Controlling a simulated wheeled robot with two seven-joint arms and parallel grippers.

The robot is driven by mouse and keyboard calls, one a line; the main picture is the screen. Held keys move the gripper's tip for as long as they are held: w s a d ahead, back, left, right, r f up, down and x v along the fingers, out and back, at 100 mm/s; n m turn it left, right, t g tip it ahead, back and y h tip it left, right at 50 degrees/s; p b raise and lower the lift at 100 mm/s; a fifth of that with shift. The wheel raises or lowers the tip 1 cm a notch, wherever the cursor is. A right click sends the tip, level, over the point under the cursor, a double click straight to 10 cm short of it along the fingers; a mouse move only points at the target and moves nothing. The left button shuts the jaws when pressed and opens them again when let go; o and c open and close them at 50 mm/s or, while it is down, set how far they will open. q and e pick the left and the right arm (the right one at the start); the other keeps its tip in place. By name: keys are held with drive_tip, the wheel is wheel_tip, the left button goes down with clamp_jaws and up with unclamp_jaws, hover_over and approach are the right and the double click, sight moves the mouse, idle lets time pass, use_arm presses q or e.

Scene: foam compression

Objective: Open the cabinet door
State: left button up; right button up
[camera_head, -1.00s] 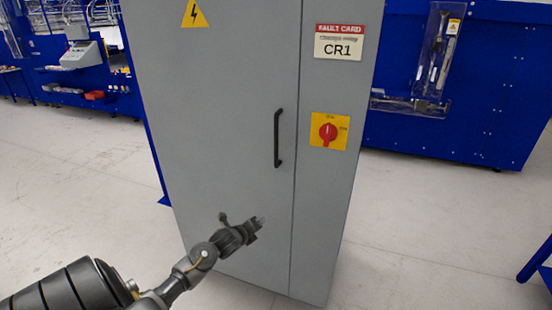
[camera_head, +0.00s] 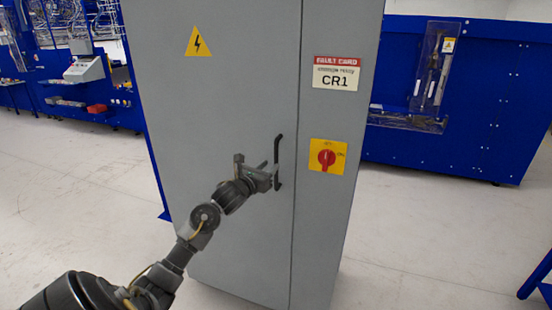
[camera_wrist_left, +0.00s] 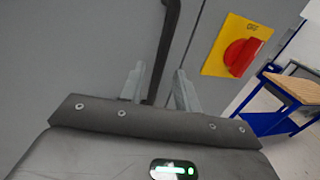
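The grey cabinet door (camera_head: 225,100) is shut, its seam running down left of the fault card. Its black vertical handle (camera_head: 278,160) is near the door's right edge. My left gripper (camera_head: 270,174) is at the lower half of the handle. In the left wrist view, the open fingers (camera_wrist_left: 157,90) are apart, with the lower end of the handle (camera_wrist_left: 165,50) between or just beyond them; I cannot tell if they touch it. My right gripper is not in view.
A red rotary switch on a yellow plate (camera_head: 327,156) sits right of the handle, below the CR1 fault card (camera_head: 337,72). A yellow warning triangle (camera_head: 198,42) is on the door. Blue workstations (camera_head: 480,90) stand behind. The floor around the cabinet is clear.

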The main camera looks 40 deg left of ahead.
sight(275, 162)
use_arm(q)
drive_tip(key=shift+w+a+p, duration=0.2)
drive_tip(key=shift+w+p, duration=0.15)
drive_tip(key=shift+w, duration=1)
drive_tip(key=shift+w+a+p, duration=0.2)
drive_tip(key=shift+w+p, duration=0.1)
drive_tip(key=shift+w, duration=1.05)
clamp_jaws()
